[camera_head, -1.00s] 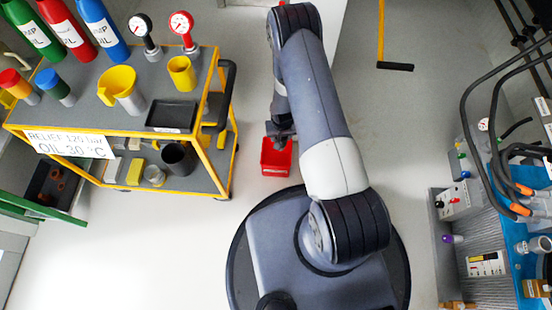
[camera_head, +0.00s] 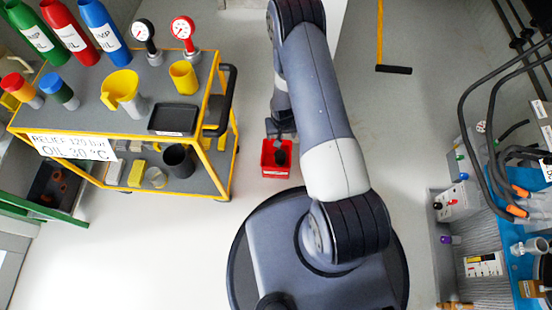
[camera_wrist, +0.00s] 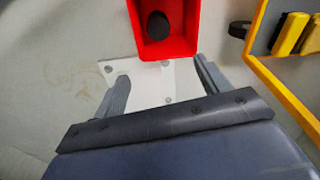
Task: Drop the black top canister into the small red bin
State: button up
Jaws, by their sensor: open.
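The small red bin (camera_head: 268,170) stands on the floor just right of the yellow cart in the head view; it also shows at the top of the wrist view (camera_wrist: 183,46). A black canister (camera_head: 280,158) is inside the bin, and its dark round end (camera_wrist: 158,25) shows in the wrist view. My gripper (camera_wrist: 160,82) is open and empty, its two fingers spread apart near the bin's close edge.
The yellow cart (camera_head: 215,110) on the left holds bottles, gauges, a yellow jug (camera_head: 122,90) and a black tray (camera_head: 173,119). A blue-topped bench with hoses (camera_head: 520,222) stands on the right. The floor around the bin's front is clear.

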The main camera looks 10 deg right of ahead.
notch_tip(320, 180, up, 7)
jog(key=p, duration=0.1)
jog(key=shift+s+f, duration=0.2)
jog(key=shift+s, duration=0.2)
jog(key=shift+f, duration=0.1)
notch_tip(320, 180, down, 11)
jog(key=w+b, duration=0.1)
jog(key=b, duration=0.2)
notch_tip(320, 180, up, 6)
jog(key=p, duration=0.3)
jog(key=shift+w, duration=0.15)
